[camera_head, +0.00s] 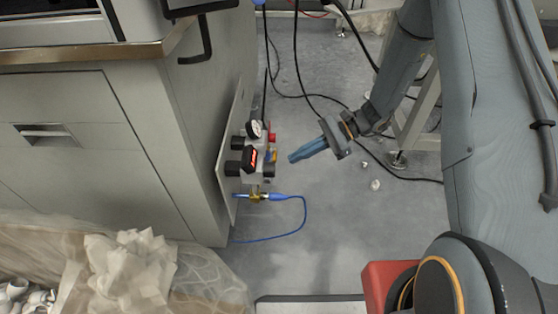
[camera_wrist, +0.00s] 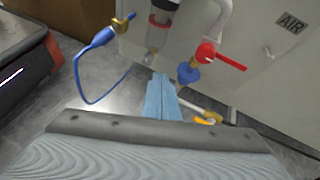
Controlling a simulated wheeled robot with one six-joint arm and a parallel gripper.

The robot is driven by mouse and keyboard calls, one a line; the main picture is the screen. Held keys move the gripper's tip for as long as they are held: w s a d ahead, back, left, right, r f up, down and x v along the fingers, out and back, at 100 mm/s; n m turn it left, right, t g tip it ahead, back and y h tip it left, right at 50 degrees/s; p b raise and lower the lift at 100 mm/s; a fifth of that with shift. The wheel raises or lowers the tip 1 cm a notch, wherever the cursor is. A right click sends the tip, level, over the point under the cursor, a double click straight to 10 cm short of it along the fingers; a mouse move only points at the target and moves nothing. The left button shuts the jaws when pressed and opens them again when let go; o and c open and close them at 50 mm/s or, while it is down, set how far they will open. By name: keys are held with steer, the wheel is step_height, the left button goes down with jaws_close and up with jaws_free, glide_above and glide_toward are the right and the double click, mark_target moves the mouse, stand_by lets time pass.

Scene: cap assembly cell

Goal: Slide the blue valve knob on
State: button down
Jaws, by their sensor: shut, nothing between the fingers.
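The blue valve knob (camera_wrist: 188,74) sits on the air assembly at the cabinet side, just below a red lever handle (camera_wrist: 218,57) in the wrist view. In the head view my gripper (camera_head: 291,158) points left at the assembly from the right.
A blue hose (camera_head: 304,215) loops below, from a brass fitting. Black cables hang behind my gripper. Grey floor lies open below; plastic-wrapped material (camera_head: 130,270) is at lower left.

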steer(key=w+d+f+m+t+y, duration=0.2)
steer(key=w+d+f+m+t, duration=0.1)
steer(key=f, duration=0.4)
steer(key=shift+w+d+m, duration=0.25)
steer(key=shift+m, duration=0.35)
steer(key=shift+f, duration=0.1)
steer(key=b+x, duration=0.5)
steer(key=x, duration=0.5)
steer(key=shift+r+b, duration=0.4)
steer(key=shift+r, duration=1.65)
